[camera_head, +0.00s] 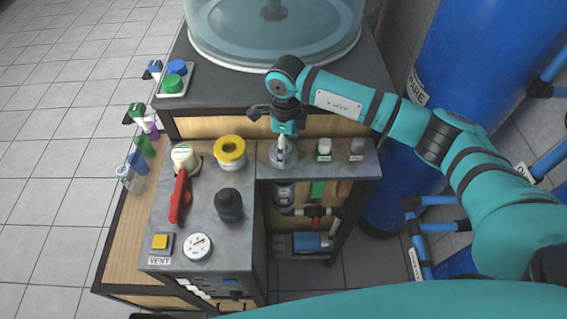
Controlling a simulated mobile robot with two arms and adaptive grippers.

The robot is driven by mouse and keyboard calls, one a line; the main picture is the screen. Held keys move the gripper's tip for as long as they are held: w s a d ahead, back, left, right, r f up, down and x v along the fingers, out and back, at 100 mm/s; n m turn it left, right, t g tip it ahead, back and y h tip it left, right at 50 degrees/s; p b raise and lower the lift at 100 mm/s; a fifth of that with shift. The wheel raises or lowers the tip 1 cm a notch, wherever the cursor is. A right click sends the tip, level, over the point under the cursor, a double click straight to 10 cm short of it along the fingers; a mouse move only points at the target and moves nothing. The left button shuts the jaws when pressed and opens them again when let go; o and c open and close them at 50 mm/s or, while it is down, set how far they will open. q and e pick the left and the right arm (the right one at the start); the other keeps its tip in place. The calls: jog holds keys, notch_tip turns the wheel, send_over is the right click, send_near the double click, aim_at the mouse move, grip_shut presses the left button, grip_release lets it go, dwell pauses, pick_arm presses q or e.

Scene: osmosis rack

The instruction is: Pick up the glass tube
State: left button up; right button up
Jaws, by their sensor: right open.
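My right gripper (283,148) points down over the narrow grey shelf (318,172) in the middle of the rack. Its jaws are open, close above a round, clear-looking piece (290,159) on the shelf. The fingers partly cover that piece, so I cannot tell whether they touch it or whether it is the glass tube. A clear, tube-like item (124,172) stands at the left side of the rack, well away from the gripper. My left gripper is not in view.
Two small capped bottles (324,150) (357,148) stand right of the gripper. A yellow ring-topped jar (230,152), red handle (180,197), black knob (229,204) and gauge (197,246) crowd the left panel. A large clear tank (275,38) stands behind; blue cylinders (480,60) stand right.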

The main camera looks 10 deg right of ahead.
jog(key=c, duration=0.8)
jog(key=shift+c, duration=0.8)
jog(key=shift+r, duration=0.1)
notch_tip(320, 180, up, 28)
jog(key=b, duration=0.5)
jog(key=shift+b, duration=0.3)
